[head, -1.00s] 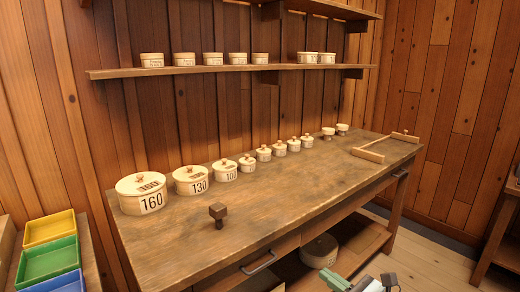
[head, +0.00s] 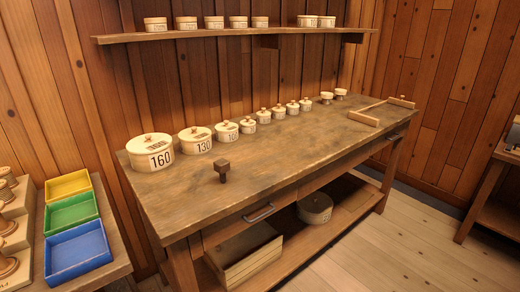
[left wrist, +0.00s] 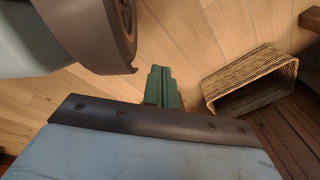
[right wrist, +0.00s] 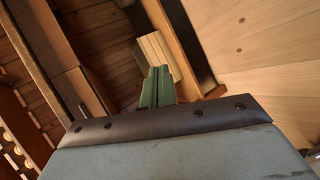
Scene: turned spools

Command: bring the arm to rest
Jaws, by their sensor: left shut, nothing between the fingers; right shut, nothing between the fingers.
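My left gripper (left wrist: 162,86) shows in the left wrist view as green fingers closed together, with nothing between them, above the plank floor. A woven basket (left wrist: 250,82) lies beyond it to the right. My right gripper (right wrist: 158,86) shows in the right wrist view, its green fingers also closed and empty. A pale slatted box (right wrist: 158,55) appears just beyond its tips; I cannot tell the gap. Neither gripper is in the head view.
A wooden workbench (head: 300,165) carries a row of lidded round boxes, the largest marked 160 (head: 150,152), and a dark knob-like block (head: 222,170). Yellow, green and blue trays (head: 78,250) stand at left. A wall shelf (head: 235,34) holds more boxes. The floor (head: 400,245) at right is clear.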

